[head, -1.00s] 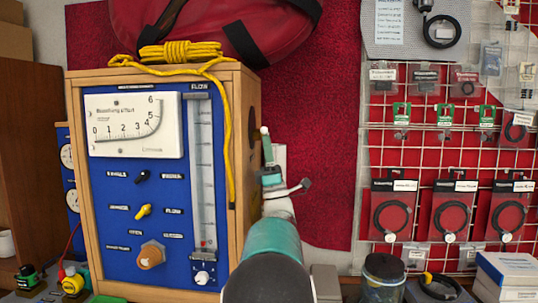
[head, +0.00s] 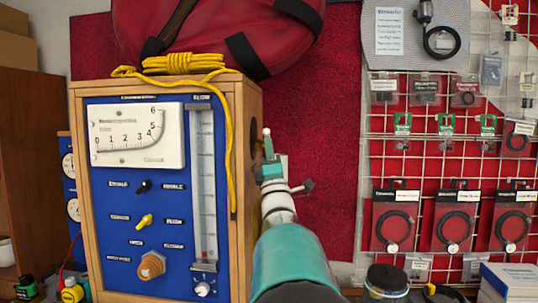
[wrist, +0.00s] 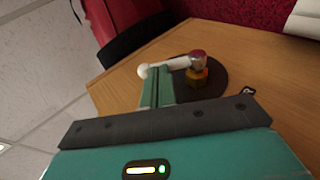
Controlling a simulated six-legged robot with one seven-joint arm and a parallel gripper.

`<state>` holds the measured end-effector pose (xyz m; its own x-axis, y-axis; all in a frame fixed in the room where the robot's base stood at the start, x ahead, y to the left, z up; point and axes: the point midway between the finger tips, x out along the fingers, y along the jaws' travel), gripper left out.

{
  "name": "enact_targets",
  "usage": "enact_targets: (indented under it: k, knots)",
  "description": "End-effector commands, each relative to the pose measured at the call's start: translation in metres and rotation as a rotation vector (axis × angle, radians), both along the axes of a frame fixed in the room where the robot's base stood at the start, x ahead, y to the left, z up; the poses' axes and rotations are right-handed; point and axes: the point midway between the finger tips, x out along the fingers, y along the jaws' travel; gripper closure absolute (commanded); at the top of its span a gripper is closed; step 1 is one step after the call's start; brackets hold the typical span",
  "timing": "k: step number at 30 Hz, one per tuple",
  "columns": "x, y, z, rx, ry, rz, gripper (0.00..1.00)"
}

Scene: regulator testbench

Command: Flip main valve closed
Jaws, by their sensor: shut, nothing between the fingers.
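The main valve shows in the wrist view on the wooden side of the box. It has a white lever (wrist: 178,64) with a rounded end, a silver-and-red cap, a brass nut (wrist: 198,77) and a dark round plate (wrist: 216,80). My gripper (wrist: 153,76) has its teal fingers shut and empty, close by the lever's rounded end; I cannot tell whether they touch it. In the head view my gripper (head: 268,148) is just right of the box's side, and the valve there is mostly hidden by the viewing angle.
The wooden box (head: 241,88) has a blue gauge panel (head: 110,215) in front. A yellow rope (head: 182,64) lies on top and hangs down its right side. A red bag (head: 215,35) is behind. A wire rack (head: 366,190) with packaged parts stands at right.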

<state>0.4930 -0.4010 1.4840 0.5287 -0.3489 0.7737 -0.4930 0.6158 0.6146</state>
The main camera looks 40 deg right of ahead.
Motion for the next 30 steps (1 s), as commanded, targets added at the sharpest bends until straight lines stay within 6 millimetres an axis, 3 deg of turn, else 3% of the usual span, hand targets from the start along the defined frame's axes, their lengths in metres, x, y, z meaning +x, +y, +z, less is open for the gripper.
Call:
enact_targets:
  k: [18,30]
  knots:
    - [0.005,-0.006,0.035,0.425,0.340,0.000,1.00]
    - [0.010,-0.012,0.047,0.430,0.345,0.000,1.00]
